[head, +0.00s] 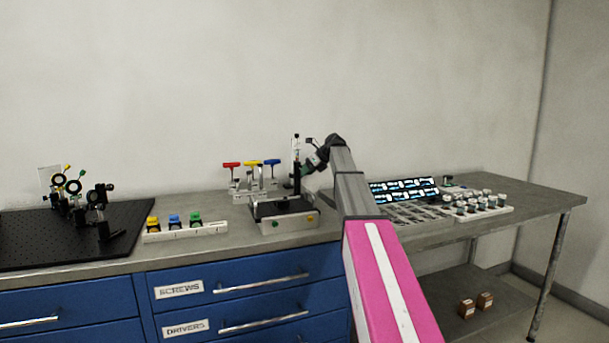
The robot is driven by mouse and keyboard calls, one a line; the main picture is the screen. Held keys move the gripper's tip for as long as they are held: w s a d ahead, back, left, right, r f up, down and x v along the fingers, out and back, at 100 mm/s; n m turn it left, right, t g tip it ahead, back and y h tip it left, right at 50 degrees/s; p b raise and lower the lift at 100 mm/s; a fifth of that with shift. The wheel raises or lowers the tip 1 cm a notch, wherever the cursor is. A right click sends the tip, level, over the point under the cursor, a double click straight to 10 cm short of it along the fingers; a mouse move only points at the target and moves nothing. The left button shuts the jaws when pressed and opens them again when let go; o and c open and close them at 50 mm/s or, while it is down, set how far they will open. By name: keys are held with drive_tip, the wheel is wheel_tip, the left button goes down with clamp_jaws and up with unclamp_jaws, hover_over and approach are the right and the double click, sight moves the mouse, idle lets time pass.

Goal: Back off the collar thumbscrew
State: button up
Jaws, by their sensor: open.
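A dark upright post (296,172) with a pale top stands at the back of a small black-topped unit (285,208) on the bench. My gripper (307,167) is at the right side of the post, reached over from the right, and is open. It is small and partly merged with the dark parts here, so I cannot tell whether it touches the post. The collar thumbscrew cannot be made out; it is too small or hidden by my gripper.
Red, yellow and blue T-handled drivers (252,166) stand in a rack just left. A white strip with coloured-top blocks (185,230) and a black optics board (60,240) lie further left. A lit panel (404,190) and a tray of jars (480,208) are right.

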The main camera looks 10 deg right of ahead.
drive_tip(key=shift+x, duration=0.9)
clamp_jaws()
drive_tip(key=shift+s, duration=0.1)
drive_tip(key=shift+s+a+n+t+h, duration=0.1)
drive_tip(key=shift+s+n+t+h, duration=0.05)
drive_tip(key=shift+n+t+h, duration=0.35)
drive_tip(key=shift+s+a+n+t+h, duration=0.15)
drive_tip(key=shift+n+t+h, duration=0.15)
drive_tip(key=shift+t, duration=0.3)
drive_tip(key=shift+s+f+n+t+h, duration=0.1)
drive_tip(key=shift+n+t+h, duration=0.7)
drive_tip(key=shift+t, duration=0.4)
